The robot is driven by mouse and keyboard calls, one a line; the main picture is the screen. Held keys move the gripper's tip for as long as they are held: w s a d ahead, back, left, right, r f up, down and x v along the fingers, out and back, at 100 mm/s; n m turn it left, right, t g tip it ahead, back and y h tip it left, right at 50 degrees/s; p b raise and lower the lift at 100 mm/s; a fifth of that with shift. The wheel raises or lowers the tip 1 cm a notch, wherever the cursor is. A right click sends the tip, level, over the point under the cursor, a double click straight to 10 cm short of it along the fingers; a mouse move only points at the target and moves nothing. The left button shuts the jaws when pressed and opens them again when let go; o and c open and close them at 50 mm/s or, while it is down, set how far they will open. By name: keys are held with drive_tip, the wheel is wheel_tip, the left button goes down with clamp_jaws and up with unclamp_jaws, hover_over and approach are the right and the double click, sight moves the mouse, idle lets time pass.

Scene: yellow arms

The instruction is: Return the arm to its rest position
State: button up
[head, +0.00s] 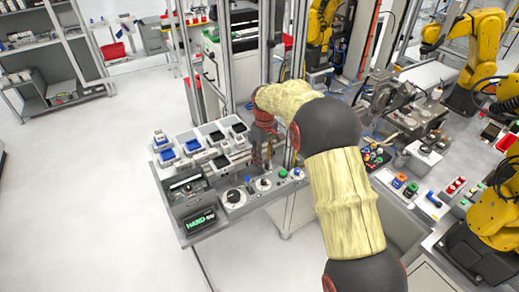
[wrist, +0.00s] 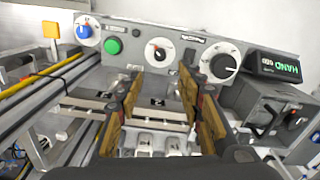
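My arm (head: 343,200), pale yellow with black joints, reaches from the bottom of the head view out over a grey workstation (head: 235,205). My gripper (head: 262,152) is above the right part of that station, partly hidden by my forearm. In the wrist view my gripper (wrist: 160,88) has its two brown-padded fingers well apart, with nothing held between them. Grey fixtures (wrist: 155,113) show below and between the fingers. Whether the fingertips touch anything is hard to tell.
A control panel with a green button (wrist: 113,46), a black dial (wrist: 222,66) and a lit display (head: 201,220) lines the station's front. Small bins (head: 212,134) stand at its back. Metal posts (head: 222,60) rise close behind my gripper. Yellow robot arms (head: 485,45) stand right. The left floor (head: 80,180) is clear.

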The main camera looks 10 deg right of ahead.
drive_tip(key=s+r+m+t+b, duration=0.2)
drive_tip(key=s+r, duration=0.2)
drive_tip(key=s, duration=0.9)
drive_tip(key=s+r+m+t+b, duration=0.1)
drive_tip(key=s+r, duration=0.3)
drive_tip(key=s, duration=1)
drive_tip(key=s+r+m+t+b, duration=0.2)
drive_tip(key=s+r+m+b, duration=0.1)
drive_tip(key=s, duration=1)
wheel_tip(320, 180, up, 2)
drive_tip(key=shift+s+r+t+b, duration=0.1)
drive_tip(key=shift+s+t+b, duration=0.2)
drive_tip(key=shift+b, duration=0.15)
drive_tip(key=shift+a, duration=0.1)
